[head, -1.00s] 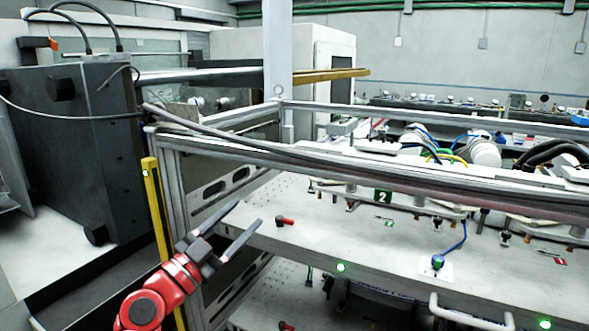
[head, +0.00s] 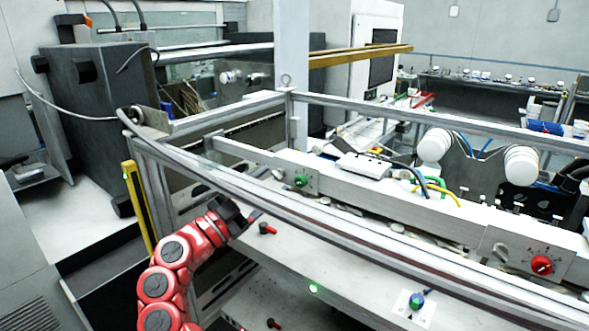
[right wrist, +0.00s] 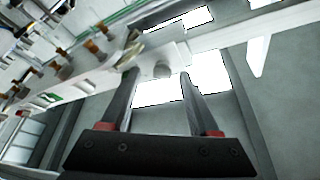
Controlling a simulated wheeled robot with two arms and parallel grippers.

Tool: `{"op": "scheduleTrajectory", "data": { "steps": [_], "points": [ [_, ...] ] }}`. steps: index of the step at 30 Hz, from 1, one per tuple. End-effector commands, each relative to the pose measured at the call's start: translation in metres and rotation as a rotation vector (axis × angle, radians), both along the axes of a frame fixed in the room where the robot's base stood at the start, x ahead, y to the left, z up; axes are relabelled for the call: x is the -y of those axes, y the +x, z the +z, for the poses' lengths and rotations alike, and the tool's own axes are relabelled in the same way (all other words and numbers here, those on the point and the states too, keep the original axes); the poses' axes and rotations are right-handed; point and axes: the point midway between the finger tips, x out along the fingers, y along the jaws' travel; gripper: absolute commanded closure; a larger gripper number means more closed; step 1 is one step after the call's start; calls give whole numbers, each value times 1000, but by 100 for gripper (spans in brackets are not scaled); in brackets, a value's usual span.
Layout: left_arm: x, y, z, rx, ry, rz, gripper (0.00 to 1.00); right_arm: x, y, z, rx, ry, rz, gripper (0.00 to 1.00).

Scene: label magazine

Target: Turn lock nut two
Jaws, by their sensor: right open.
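My right gripper (head: 246,216) is at the left end of the machine frame, beside its front rail; its fingers are mostly foreshortened there. In the right wrist view the gripper (right wrist: 158,72) is open, with both dark fingers apart and nothing held. A small grey round piece (right wrist: 162,70) on a pale plate shows between the fingertips, apparently beyond them. I cannot tell whether it is lock nut two. Several brown-tipped fittings (right wrist: 90,46) line the rail to the left. No readable number two shows now. My left gripper is not in view.
The metal front rail (head: 330,228) crosses above the shelf (head: 350,270). A yellow post (head: 137,205) stands left of my arm.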

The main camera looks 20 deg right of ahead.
Motion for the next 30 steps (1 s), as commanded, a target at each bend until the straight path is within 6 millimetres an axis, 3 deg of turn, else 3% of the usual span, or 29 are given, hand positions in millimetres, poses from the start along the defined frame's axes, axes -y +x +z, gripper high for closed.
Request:
{"op": "scheduleTrajectory", "data": {
  "steps": [13,24,30],
  "points": [
    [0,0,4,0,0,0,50,-3,4,3,1,0,4,38],
    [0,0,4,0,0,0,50,-3,4,3,0,0,4,100],
    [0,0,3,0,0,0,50,-3,4,3,0,0,4,100]
  ]
}}
